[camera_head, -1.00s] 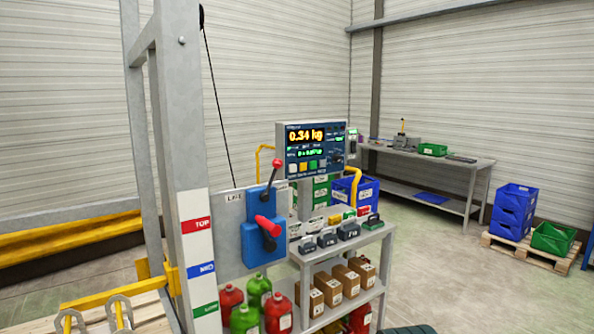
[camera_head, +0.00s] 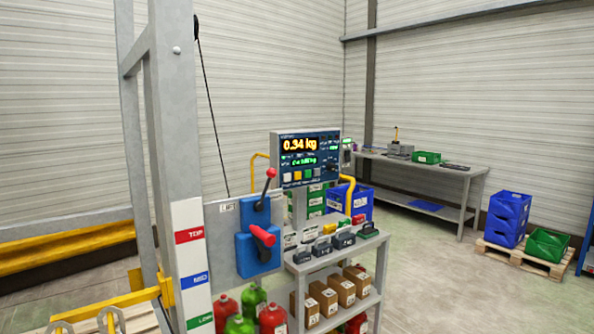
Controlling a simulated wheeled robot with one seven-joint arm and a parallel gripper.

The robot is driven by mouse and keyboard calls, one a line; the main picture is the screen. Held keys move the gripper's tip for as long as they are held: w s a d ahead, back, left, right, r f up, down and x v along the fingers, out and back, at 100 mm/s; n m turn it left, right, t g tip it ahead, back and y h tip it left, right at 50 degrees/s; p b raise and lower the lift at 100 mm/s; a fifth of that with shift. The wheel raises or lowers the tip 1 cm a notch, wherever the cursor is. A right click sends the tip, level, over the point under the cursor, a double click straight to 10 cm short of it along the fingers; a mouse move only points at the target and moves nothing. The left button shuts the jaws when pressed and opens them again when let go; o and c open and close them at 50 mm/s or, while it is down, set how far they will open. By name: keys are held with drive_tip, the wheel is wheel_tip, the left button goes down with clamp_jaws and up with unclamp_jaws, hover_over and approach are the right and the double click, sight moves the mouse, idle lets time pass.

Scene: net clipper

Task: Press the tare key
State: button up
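The weighing display (camera_head: 307,158) is a dark blue panel on a post behind the small shelf unit. Its orange readout shows 0.34 kg, with a green line of smaller text below. A row of small keys (camera_head: 302,175) runs along its lower part, with white, yellow and green ones among them. The key labels are too small to read, so I cannot tell which is the tare key. My gripper is not in view.
A grey steel frame (camera_head: 176,130) stands at the left. A blue lever box (camera_head: 257,240) with red handles is in front of the display. A shelf unit (camera_head: 338,258) holds weights and boxes. A workbench (camera_head: 420,171) is at the back. Floor at the right is partly clear.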

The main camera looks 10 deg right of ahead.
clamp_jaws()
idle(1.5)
